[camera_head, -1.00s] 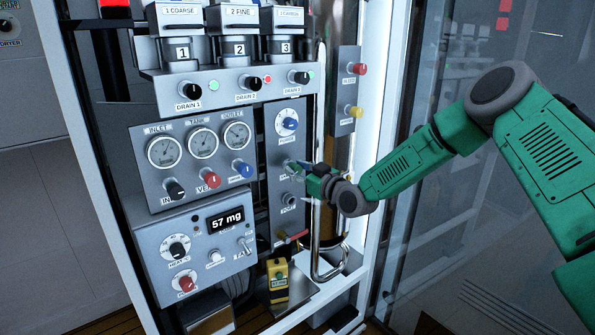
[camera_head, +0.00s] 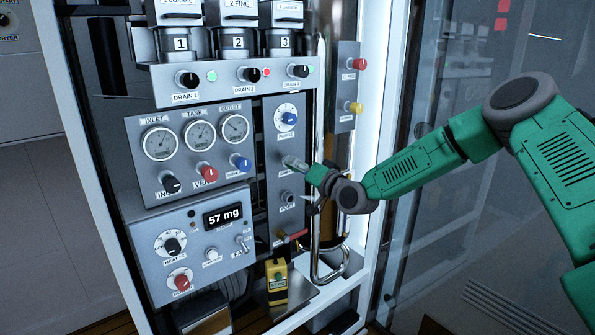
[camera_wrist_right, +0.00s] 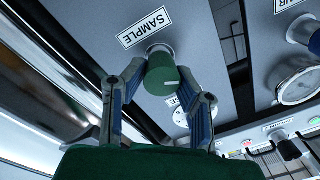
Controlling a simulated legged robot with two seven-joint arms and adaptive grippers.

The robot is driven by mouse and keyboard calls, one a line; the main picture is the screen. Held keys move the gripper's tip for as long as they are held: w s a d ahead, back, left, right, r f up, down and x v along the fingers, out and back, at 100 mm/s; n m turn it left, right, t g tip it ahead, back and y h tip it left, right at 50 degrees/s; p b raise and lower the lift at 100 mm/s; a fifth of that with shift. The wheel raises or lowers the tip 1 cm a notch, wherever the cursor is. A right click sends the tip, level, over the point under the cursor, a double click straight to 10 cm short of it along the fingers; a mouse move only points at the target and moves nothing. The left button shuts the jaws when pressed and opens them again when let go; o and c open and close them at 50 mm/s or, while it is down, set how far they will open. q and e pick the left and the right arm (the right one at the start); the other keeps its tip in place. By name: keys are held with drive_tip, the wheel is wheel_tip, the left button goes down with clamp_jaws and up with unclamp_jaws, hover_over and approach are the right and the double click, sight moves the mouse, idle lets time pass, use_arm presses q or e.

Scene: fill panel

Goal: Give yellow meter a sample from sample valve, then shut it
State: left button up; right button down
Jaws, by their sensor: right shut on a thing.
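The sample valve is a green knob (camera_wrist_right: 162,76) under a SAMPLE label (camera_wrist_right: 145,28) in the right wrist view. A pale line marks the knob's face. My right gripper (camera_wrist_right: 160,84) has one finger on each side of the knob and is shut on it. In the head view my right gripper (camera_head: 297,164) reaches the narrow panel from the right and mostly hides the valve. The yellow meter (camera_head: 277,282) stands upright on a low shelf below that panel; its small display is too small to read. My left gripper is not in view.
A port (camera_head: 287,196) and a red-handled lever (camera_head: 293,236) are below the valve, and a blue purge knob (camera_head: 289,118) is above it. A bent metal pipe (camera_head: 318,230) runs close to my right wrist. Gauges and knobs fill the panel to the left.

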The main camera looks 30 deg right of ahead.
drive_tip(key=m+b, duration=0.1)
drive_tip(key=m, duration=0.1)
drive_tip(key=f+m+b, duration=0.1)
drive_tip(key=m, duration=0.1)
drive_tip(key=shift+s+a, duration=0.1)
drive_tip(key=m+b, duration=0.2)
drive_tip(key=m, duration=0.1)
drive_tip(key=shift+f+m, duration=0.1)
drive_tip(key=shift+m, duration=0.2)
drive_tip(key=m+b, duration=0.4)
drive_tip(key=m, duration=0.1)
drive_tip(key=shift+m+h, duration=0.3)
drive_tip(key=shift+h, duration=0.1)
drive_tip(key=c, duration=1.4)
unclamp_jaws()
drive_tip(key=shift+o, duration=0.9)
drive_tip(key=shift+r, duration=0.25)
